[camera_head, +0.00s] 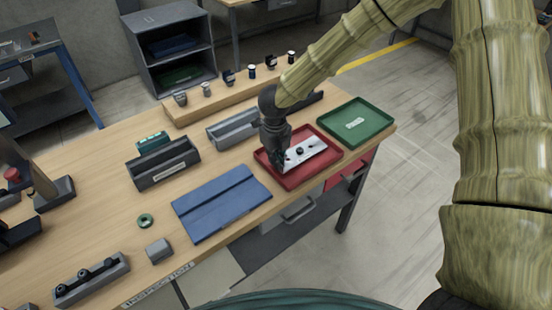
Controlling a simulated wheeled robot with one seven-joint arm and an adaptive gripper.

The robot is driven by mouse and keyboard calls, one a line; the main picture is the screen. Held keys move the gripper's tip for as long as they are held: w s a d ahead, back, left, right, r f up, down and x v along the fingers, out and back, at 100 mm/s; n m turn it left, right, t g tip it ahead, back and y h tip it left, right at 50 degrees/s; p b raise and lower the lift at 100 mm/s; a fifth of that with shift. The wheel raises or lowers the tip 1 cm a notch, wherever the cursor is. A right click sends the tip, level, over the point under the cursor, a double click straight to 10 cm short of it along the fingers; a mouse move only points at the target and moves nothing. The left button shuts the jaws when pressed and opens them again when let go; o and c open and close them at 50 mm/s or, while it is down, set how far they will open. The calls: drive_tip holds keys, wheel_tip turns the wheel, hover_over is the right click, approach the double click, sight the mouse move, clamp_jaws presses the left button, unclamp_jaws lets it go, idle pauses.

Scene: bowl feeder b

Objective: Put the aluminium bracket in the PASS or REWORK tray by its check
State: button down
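The aluminium bracket (307,152) is a pale flat plate with dark spots, at the red tray (326,167) on the right part of the bench. My gripper (281,163) points down at the bracket's left end, over the tray's left side. The fingertips are dark and small, and I cannot tell whether they grip the bracket or whether it rests fully on the tray floor. The green tray (375,132) stands to the right of the red one, empty but for a pale label. The label is too small to read, and no label shows on the red tray.
A blue mat (217,212) lies left of the red tray. Grey bins (163,164) stand behind the mat. A wooden riser (222,98) with several small parts runs along the back. A green ring (146,220) and a grey block (158,250) lie at the front left.

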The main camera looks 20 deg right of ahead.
drive_tip(key=shift+f, duration=0.55)
drive_tip(key=c, duration=1.9)
unclamp_jaws()
drive_tip(key=shift+r, duration=0.1)
drive_tip(key=r+b, duration=0.2)
drive_tip(key=r, duration=1.1)
drive_tip(key=shift+a, duration=0.2)
